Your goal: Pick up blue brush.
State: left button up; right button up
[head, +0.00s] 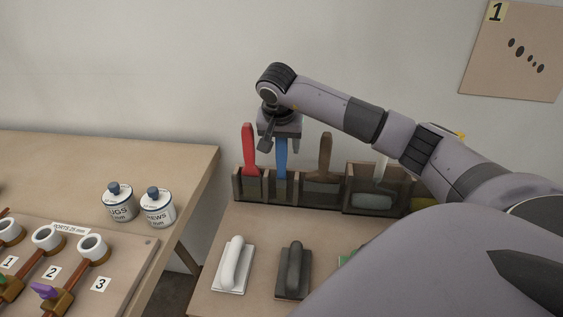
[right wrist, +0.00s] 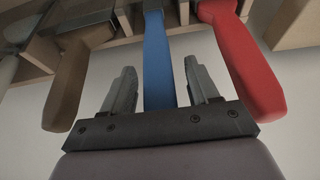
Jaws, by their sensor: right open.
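The blue brush (head: 281,165) stands upright in a slot of the wooden rack, its handle up. My right gripper (head: 280,144) is above the rack at the top of that handle, pointing down. In the right wrist view the blue handle (right wrist: 158,60) lies between the two spread fingers of my right gripper (right wrist: 162,78), with a gap on each side. The lower part of the brush is hidden in the rack. My left gripper is not in view.
A red-handled tool (head: 249,150) stands close left of the blue brush, and a brown-handled one (head: 325,155) stands to the right. The rack (head: 238,187) backs near the wall. A white float (head: 233,264) and a dark float (head: 293,270) lie in front.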

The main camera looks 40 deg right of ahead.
jog(key=c, duration=1.1)
jog(key=shift+o, duration=0.2)
jog(key=shift+r, duration=0.1)
